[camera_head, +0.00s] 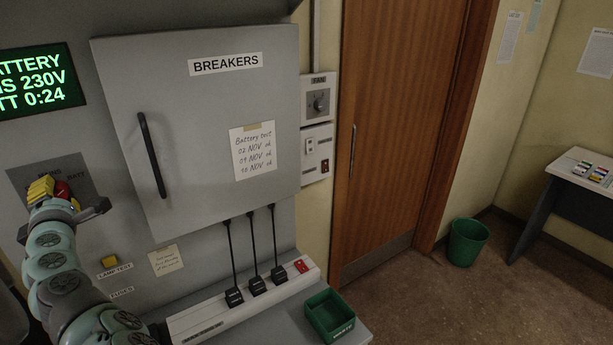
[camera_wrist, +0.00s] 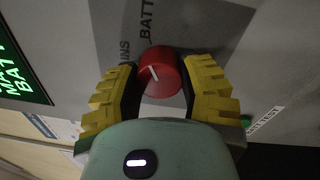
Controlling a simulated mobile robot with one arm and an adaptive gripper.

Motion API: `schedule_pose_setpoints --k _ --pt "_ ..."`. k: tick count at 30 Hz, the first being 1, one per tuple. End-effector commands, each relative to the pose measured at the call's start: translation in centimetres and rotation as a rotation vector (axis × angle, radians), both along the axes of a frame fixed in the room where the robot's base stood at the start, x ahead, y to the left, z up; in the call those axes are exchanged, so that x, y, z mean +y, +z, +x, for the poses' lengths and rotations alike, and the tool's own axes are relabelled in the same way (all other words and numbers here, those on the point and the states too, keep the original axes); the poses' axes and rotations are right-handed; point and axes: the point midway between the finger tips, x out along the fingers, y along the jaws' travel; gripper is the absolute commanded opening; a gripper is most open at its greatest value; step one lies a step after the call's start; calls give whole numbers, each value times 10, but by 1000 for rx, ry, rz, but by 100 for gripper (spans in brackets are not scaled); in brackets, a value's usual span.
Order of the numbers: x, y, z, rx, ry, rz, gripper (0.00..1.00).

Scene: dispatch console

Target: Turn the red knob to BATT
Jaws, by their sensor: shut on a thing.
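The red knob (camera_wrist: 160,74) sits on a dark grey plate in the wrist view, between my fingers. My gripper (camera_wrist: 161,68) is shut on it, with a yellow-backed finger at each side. The knob's white line slants to the upper left in that view. The BATT label (camera_wrist: 148,22) lies above the knob, and the partly hidden MAINS label (camera_wrist: 125,50) lies to its upper left. I cannot tell exactly which label the line meets. In the head view, the knob (camera_head: 62,189) is partly hidden by my gripper (camera_head: 65,194).
A green-lettered screen (camera_head: 37,80) shows BATTERY, 230V and 0:24, cut off at the left. The breakers door (camera_head: 205,130) with its black handle is closed, right of the plate. A yellow lamp-test button (camera_head: 110,261) is below. A green bin (camera_head: 329,314) stands on the ledge.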

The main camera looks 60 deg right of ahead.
Motion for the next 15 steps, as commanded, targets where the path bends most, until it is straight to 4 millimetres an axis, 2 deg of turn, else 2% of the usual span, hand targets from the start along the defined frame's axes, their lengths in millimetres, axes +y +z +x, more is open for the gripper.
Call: schedule_pose_setpoints --k 5,6,15 --pt "-1 -3 0 3 -2 7 5" --pt "-1 -3 0 3 -2 7 46" --pt "-1 -1 0 2 -2 3 76"
